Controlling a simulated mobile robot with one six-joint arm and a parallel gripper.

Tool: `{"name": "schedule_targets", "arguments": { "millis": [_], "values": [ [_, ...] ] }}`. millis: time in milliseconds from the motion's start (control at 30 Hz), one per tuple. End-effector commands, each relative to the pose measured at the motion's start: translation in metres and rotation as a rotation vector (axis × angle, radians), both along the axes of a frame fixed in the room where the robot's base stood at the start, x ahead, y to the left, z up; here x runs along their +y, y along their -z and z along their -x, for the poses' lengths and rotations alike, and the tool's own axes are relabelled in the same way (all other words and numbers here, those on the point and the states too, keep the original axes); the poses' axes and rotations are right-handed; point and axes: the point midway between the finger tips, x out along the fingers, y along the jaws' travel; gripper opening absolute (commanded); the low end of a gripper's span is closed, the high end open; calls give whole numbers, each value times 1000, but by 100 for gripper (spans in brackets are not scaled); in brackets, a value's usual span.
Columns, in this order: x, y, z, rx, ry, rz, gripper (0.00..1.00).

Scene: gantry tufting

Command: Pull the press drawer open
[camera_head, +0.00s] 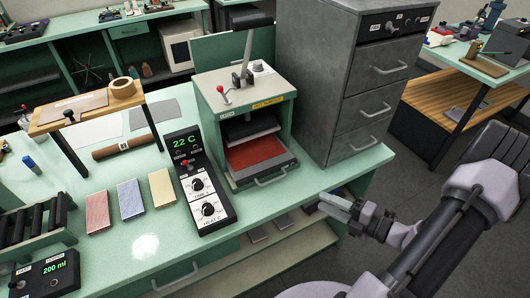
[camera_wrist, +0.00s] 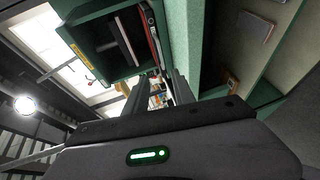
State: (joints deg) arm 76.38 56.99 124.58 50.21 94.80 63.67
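The press (camera_head: 215,120) is a green box with a lever on top, standing on the green bench. Its drawer (camera_head: 262,153) sits low in the front opening, with a red surface and a grey handle (camera_head: 275,175) facing front. I cannot tell exactly how far the drawer stands out. In the wrist view the press (camera_wrist: 85,30) is at upper left, with the drawer's red edge (camera_wrist: 151,30) along its side. My gripper (camera_head: 328,203) is right of and in front of the handle, apart from it. In the wrist view its fingers (camera_wrist: 157,82) are spread with nothing held.
A grey drawer cabinet (camera_head: 368,95) stands close right of the press. A control box (camera_head: 197,180) reading 22 C stands left of it. Colored pads (camera_head: 130,198) lie further left. A lower shelf (camera_head: 265,255) runs under the bench edge. Open floor lies right.

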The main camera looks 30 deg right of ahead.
Motion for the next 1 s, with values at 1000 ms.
{"name": "schedule_targets", "arguments": {
  "millis": [1000],
  "values": [
    [71,34,-154,3,7,-10,31]
  ]
}}
